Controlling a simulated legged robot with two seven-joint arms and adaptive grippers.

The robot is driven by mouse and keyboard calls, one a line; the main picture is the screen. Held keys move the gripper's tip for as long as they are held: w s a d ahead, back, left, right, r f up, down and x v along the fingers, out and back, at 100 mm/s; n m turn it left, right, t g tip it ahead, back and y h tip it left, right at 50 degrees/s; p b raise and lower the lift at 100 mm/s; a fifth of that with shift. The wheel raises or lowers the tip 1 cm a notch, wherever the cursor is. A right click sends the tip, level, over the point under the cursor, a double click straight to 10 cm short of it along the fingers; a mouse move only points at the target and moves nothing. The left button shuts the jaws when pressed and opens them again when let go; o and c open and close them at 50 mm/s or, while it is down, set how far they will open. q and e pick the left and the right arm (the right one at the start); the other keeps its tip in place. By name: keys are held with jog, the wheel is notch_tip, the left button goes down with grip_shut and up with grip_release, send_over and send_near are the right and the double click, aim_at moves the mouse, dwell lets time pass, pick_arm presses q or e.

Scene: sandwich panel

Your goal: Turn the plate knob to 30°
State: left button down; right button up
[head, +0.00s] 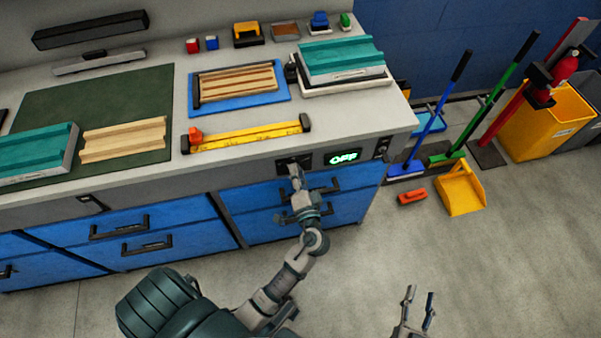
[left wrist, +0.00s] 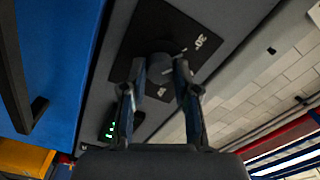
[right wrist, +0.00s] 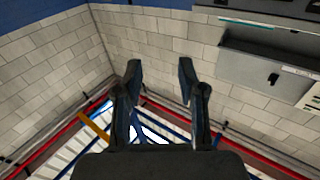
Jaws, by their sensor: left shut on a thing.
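The plate knob (left wrist: 160,60) is a dark round knob on a black plate (left wrist: 160,24) on the counter's front face. My left gripper (left wrist: 160,76) is shut on the knob, one finger on each side. A "30°" mark is on the plate, beyond the knob and to its right in the left wrist view. A second label nearer the fingers is too small to read. In the head view, my left gripper (head: 294,171) covers most of the knob. My right gripper (head: 419,296) is open and empty over the floor; it is also open in the right wrist view (right wrist: 159,72).
A display (head: 344,157) right of the knob reads "OFF" in green. Blue drawers (head: 270,225) with black handles (head: 147,245) lie below the counter. A yellow dustpan (head: 460,188) and an orange object (head: 412,197) lie on the floor. The near floor is clear.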

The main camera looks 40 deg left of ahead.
pick_arm(q)
jog(key=shift+f+n, duration=0.4)
jog(key=shift+f, duration=0.05)
pick_arm(e)
jog(key=shift+r+t, duration=0.7)
jog(key=shift+r, duration=0.05)
pick_arm(q)
jog(key=c, duration=0.9)
grip_release()
jog(key=shift+o, duration=0.2)
jog(key=shift+r, duration=0.2)
jog(key=v, duration=1.2)
jog(key=shift+f, duration=0.1)
